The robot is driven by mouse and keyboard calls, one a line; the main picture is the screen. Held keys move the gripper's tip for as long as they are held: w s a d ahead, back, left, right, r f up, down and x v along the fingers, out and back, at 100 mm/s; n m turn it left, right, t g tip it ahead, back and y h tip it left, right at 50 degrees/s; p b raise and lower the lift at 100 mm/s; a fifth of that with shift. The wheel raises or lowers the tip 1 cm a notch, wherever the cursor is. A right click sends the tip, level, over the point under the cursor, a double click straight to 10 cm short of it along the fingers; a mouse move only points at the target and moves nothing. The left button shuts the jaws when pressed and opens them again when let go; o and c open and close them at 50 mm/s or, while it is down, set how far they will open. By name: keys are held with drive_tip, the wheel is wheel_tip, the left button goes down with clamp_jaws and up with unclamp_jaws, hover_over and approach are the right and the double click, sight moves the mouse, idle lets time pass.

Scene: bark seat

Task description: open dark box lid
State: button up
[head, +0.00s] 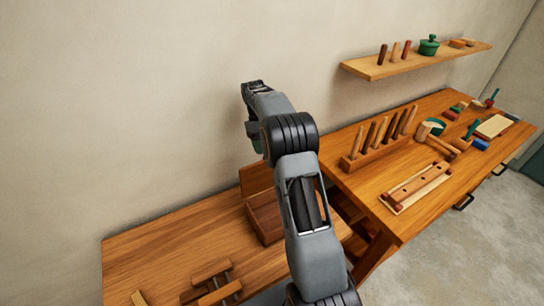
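A dark brown wooden box (264,222) stands on the lower bench, left of my arm. A wooden panel (256,178) stands upright at its back edge and looks like its raised lid. My arm covers the right side of the box. My arm rises from the bottom of the picture and bends over near the wall. My gripper (254,137) shows only in part behind the forearm, above the panel. Its fingers are hidden, so I cannot tell whether it is open, or whether it touches the panel.
The lower bench (150,262) is bare at its left, with wooden clamp-like pieces (213,284) at the front. A higher workbench (350,187) at right holds a peg rack (372,153), a mallet (440,144) and a wooden block (416,187). A wall shelf (385,69) hangs above.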

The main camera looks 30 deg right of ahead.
drive_tip(key=s+a+r+b, duration=0.2)
drive_tip(key=s+r, duration=0.2)
drive_tip(key=s, duration=0.5)
drive_tip(key=shift+s+r+b, duration=0.15)
drive_tip(key=shift+r+b, duration=0.1)
drive_tip(key=shift+b, duration=0.15)
drive_tip(key=s+a+m+t, duration=0.2)
drive_tip(key=s+a+t, duration=0.2)
drive_tip(key=s, duration=0.3)
drive_tip(key=s+a+f+m+t, duration=0.1)
drive_tip(key=s+a+m+t, duration=0.1)
drive_tip(key=s+a+t, duration=0.3)
drive_tip(key=shift+s+a, duration=0.65)
drive_tip(key=shift+s, duration=0.9)
